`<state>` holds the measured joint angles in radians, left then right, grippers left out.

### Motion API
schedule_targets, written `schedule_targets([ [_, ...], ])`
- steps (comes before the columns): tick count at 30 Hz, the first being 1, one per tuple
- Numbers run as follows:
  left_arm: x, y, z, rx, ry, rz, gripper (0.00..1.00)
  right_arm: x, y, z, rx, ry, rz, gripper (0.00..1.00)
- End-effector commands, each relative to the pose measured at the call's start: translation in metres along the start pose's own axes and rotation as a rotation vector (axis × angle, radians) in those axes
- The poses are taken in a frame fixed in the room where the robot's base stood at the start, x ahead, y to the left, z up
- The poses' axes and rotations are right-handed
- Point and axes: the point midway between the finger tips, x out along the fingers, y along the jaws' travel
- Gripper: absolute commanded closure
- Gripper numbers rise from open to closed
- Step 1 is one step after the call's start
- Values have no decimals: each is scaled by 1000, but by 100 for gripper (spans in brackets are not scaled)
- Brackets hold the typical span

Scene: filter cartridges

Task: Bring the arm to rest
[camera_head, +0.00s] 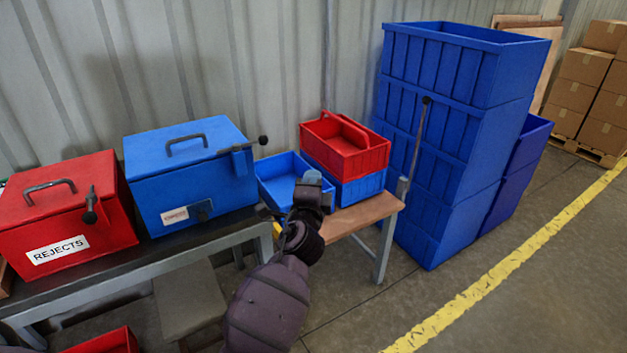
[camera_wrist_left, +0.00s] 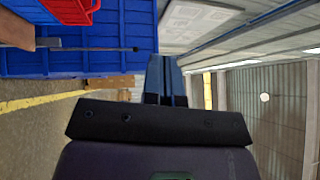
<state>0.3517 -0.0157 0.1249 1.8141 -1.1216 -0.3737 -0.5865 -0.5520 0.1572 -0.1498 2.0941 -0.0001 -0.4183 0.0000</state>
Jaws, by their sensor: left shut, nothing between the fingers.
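My left arm reaches up from the bottom middle of the head view. Its gripper (camera_head: 312,180) is raised in front of the small wooden table and overlaps the blue tray (camera_head: 270,168) in the picture. I cannot tell its exact distance from the tray. In the left wrist view the gripper's fingers (camera_wrist_left: 167,78) lie side by side, shut, with nothing between them. My right gripper is in neither view.
A red REJECTS box (camera_head: 62,205) and a blue lidded box (camera_head: 190,170) stand on the bench at left. A red tote (camera_head: 345,148) sits on a blue bin (camera_head: 362,188) on the wooden table (camera_head: 365,212). Tall blue crates (camera_head: 450,130) stand right. Floor is free around the yellow line (camera_head: 500,275).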

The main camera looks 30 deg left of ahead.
Motion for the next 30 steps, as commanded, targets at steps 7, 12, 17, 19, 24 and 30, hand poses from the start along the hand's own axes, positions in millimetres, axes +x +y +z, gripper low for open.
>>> schedule_targets([
  [7, 0, 0, 0, 0, 0, 0, 100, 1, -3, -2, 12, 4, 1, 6],
  [12, 0, 0, 0, 0, 0, 0, 100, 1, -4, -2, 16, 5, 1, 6],
  [17, 0, 0, 0, -18, 0, 0, 100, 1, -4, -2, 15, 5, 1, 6],
  [19, 0, 1, 0, -73, 2, 5, 100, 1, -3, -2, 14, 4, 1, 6],
  [24, -2, -4, -12, -394, 45, 44, 100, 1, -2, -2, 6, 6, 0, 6],
  [30, -31, 11, -18, -761, 103, 161, 100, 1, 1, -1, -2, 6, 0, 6],
])
